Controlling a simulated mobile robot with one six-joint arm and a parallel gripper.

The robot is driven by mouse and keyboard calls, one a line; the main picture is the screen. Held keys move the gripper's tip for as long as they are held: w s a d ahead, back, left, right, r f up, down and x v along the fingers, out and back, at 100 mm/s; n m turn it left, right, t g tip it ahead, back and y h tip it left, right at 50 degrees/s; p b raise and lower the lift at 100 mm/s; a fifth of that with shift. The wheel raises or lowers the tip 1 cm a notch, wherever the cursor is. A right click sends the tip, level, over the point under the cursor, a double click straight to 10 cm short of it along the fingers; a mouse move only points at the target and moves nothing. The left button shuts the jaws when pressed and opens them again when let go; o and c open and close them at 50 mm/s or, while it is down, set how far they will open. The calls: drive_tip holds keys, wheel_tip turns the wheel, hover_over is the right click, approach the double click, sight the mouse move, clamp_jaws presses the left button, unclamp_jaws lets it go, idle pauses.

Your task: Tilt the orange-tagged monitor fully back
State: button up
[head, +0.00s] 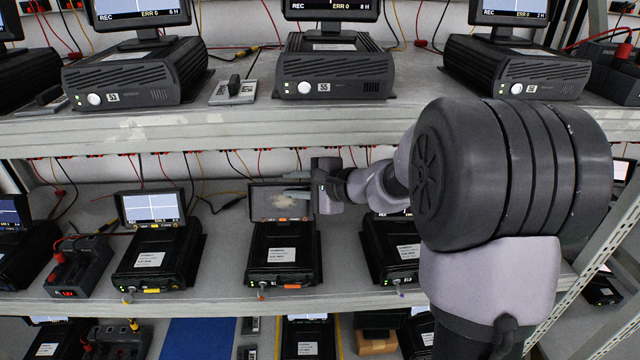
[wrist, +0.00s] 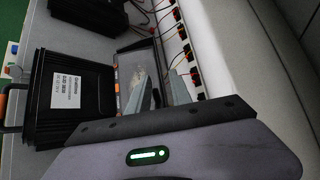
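The orange-tagged monitor (head: 268,205) is the flip-up screen of the black unit (head: 258,262) in the middle of the middle shelf. Its face is grey with a pale smudge, and it stands roughly upright. Orange tags show on the unit's front and the monitor's lower frame. My gripper (head: 296,184) comes from the right at the screen's upper right edge. In the wrist view, the fingers (wrist: 160,92) are apart, one before the screen (wrist: 132,68) and one behind its edge. I cannot tell whether either finger touches it.
A yellow-tagged unit (head: 150,255) with a lit screen stands to the left, and another black unit (head: 388,252) to the right. The upper shelf (head: 330,122) with several units overhangs from above. Cables and red connectors (wrist: 184,50) line the wall behind the screen.

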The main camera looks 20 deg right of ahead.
drive_tip(key=v, duration=1.5)
drive_tip(key=shift+p, duration=0.3)
